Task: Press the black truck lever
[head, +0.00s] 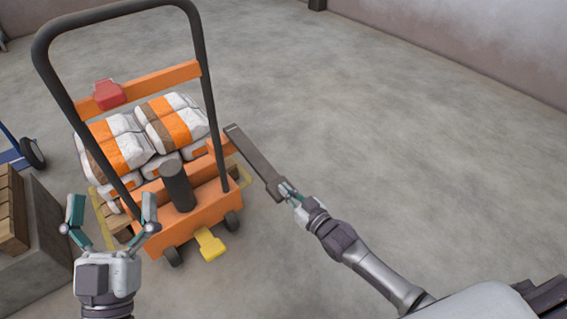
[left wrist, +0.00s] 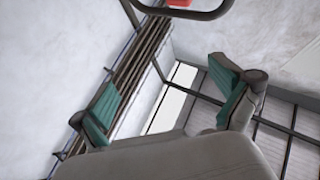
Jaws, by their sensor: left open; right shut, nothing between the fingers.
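The orange hand truck (head: 190,215) stands on the floor with a tall black handle frame. The black lever (head: 254,161) juts from its right side toward the lower right. My right gripper (head: 287,190) is shut and empty, at the lever's near end; it appears to touch it, but the fingertips are partly hidden. My left gripper (head: 110,208) is open and empty in front of the truck's left side. In the left wrist view its open fingers (left wrist: 165,100) point up past part of the handle frame toward the ceiling.
The truck carries several white and orange bags (head: 120,150) on a wooden pallet. A red piece (head: 109,94) sits on the orange crossbar, and a yellow pedal (head: 210,244) is low at the front. A grey box (head: 45,235) stands at left. The floor on the right is clear.

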